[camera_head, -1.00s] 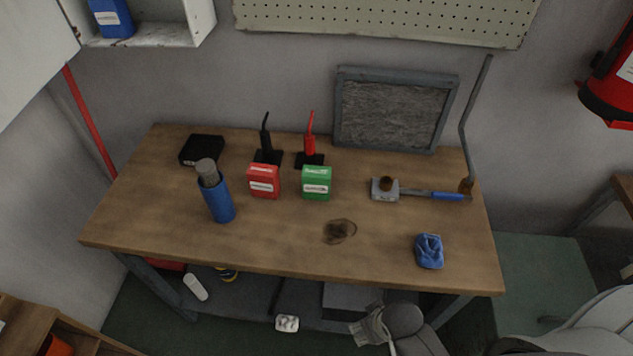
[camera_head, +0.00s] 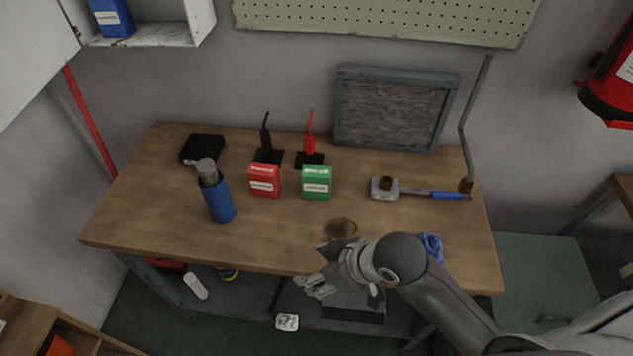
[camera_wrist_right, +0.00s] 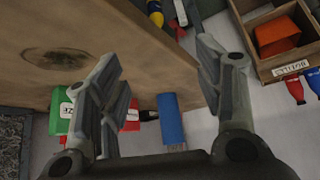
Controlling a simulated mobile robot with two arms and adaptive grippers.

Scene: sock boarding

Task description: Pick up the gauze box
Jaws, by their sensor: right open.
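Two small boxes stand side by side on the wooden table (camera_head: 150,225). The green box (camera_head: 317,184) is on the right and the red box (camera_head: 264,181) on the left, both with white labels too small to read in the head view. In the wrist view the green box (camera_wrist_right: 64,108) shows a label ending in what looks like "ZE", so it seems to be the gauze box; my finger partly covers it. My right gripper (camera_head: 319,268) is open and empty near the table's front edge, in front of and apart from both boxes. My left gripper is not in view.
A blue bottle (camera_head: 220,201) stands left of the red box. Behind the boxes are black (camera_head: 267,146) and red (camera_head: 310,148) handled tools. A blue cloth (camera_head: 432,245) is partly behind my arm. The tabletop before the boxes is clear.

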